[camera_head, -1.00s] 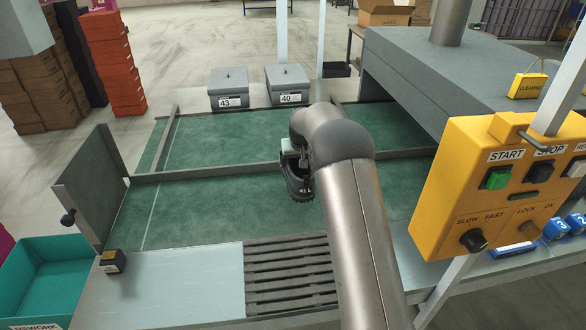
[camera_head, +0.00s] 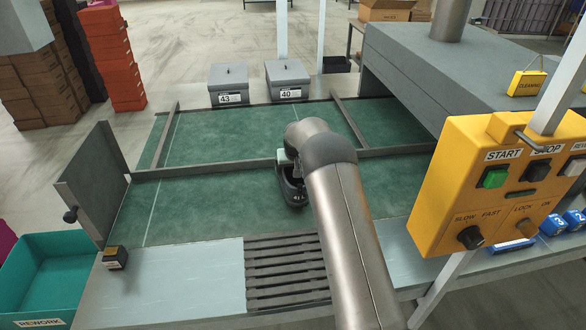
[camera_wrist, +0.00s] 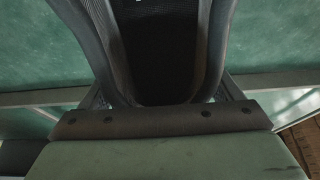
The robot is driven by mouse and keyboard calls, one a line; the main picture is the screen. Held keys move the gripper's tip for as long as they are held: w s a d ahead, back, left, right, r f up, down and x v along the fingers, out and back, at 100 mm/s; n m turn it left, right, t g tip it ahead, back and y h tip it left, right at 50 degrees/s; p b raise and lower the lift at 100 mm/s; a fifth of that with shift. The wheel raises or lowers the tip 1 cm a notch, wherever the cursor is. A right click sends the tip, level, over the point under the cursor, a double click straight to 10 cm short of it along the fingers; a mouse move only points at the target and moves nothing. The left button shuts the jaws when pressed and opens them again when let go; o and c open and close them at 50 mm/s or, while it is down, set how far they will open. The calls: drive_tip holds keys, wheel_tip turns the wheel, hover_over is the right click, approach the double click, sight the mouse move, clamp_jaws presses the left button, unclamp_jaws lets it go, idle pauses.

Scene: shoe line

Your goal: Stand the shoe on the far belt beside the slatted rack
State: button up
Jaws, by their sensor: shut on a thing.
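A dark shoe (camera_head: 293,194) hangs from my gripper (camera_head: 287,167), which is shut on it. In the head view the shoe shows over the near green belt, just in front of the long divider; its height above the belt is unclear. In the wrist view the shoe (camera_wrist: 160,50) fills the upper middle, its dark opening toward the camera. The far belt (camera_head: 235,138) lies beyond the divider, bare. The slatted rack (camera_head: 287,275) is at the near edge, on the other side of the near belt (camera_head: 200,205). My forearm hides part of its right side.
The long divider (camera_head: 215,167) and a cross bar (camera_head: 350,122) edge the far belt. Lidded grey boxes 43 (camera_head: 229,84) and 40 (camera_head: 288,79) stand behind it. A grey hood (camera_head: 450,85) and yellow control box (camera_head: 500,185) are at right. An upright panel (camera_head: 92,182) stands at left.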

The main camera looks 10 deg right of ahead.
drive_tip(key=shift+f, duration=0.3)
drive_tip(key=o, duration=1.2)
drive_tip(key=shift+r, duration=0.25)
drive_tip(key=b+v, duration=0.2)
drive_tip(key=v, duration=1.1)
drive_tip(key=s+r+g, duration=0.1)
drive_tip(key=s+r, duration=0.4)
drive_tip(key=s, duration=0.5)
drive_tip(key=s+f+g, duration=0.2)
drive_tip(key=s+g, duration=0.1)
drive_tip(key=s, duration=3.5)
drive_tip(key=shift+a, duration=0.25)
